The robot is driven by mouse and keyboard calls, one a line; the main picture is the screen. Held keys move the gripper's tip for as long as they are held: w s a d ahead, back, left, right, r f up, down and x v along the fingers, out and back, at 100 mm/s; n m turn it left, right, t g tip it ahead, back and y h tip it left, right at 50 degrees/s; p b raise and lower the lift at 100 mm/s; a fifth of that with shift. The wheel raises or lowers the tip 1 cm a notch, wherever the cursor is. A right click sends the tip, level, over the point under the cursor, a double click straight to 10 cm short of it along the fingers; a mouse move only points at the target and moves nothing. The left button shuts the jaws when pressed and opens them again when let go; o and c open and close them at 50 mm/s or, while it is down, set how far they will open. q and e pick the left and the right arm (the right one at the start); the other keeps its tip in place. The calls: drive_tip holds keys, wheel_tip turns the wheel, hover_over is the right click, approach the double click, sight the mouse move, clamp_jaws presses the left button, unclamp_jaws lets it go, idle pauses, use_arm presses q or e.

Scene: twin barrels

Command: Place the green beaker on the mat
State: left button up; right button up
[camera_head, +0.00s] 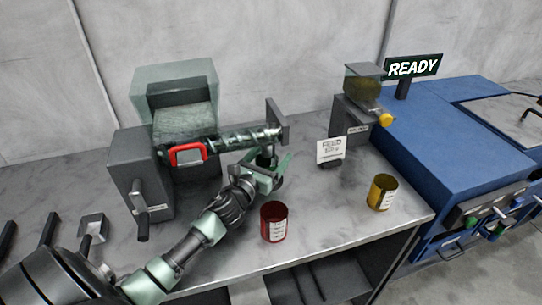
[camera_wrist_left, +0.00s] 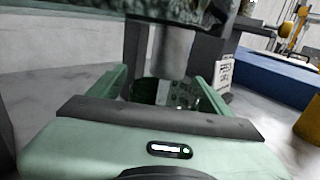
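My left gripper (camera_head: 270,166) is at the spout end of the machine's glass tube, near the table's middle. In the left wrist view, a dark green beaker (camera_wrist_left: 165,93) stands between its two fingers, under a grey cylindrical spout (camera_wrist_left: 172,50). The fingers lie on either side of the beaker. I cannot tell whether they touch it. In the head view the beaker is mostly hidden by the gripper. I cannot make out a mat. My right gripper is not in view.
A red beaker (camera_head: 274,222) stands just right of my left forearm. A yellow beaker (camera_head: 382,192) stands near the table's right end. A small white sign (camera_head: 330,151) and a dispenser with a yellow nozzle (camera_head: 386,119) are behind. A blue machine (camera_head: 450,150) is at right.

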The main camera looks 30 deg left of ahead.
use_arm(q)
drive_tip(key=shift+r, duration=0.1)
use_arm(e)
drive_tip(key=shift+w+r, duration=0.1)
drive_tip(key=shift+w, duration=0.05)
use_arm(q)
drive_tip(key=shift+r+p, duration=0.25)
drive_tip(key=shift+p, duration=0.1)
drive_tip(key=s, duration=0.3)
drive_tip(key=s+b, duration=0.1)
drive_tip(key=s, duration=0.3)
drive_tip(key=s+d+b, duration=0.1)
drive_tip(key=s, duration=0.2)
drive_tip(key=shift+s+f, duration=0.25)
drive_tip(key=shift+s, duration=0.1)
drive_tip(key=shift+s+r, duration=0.1)
drive_tip(key=shift+s, duration=0.5)
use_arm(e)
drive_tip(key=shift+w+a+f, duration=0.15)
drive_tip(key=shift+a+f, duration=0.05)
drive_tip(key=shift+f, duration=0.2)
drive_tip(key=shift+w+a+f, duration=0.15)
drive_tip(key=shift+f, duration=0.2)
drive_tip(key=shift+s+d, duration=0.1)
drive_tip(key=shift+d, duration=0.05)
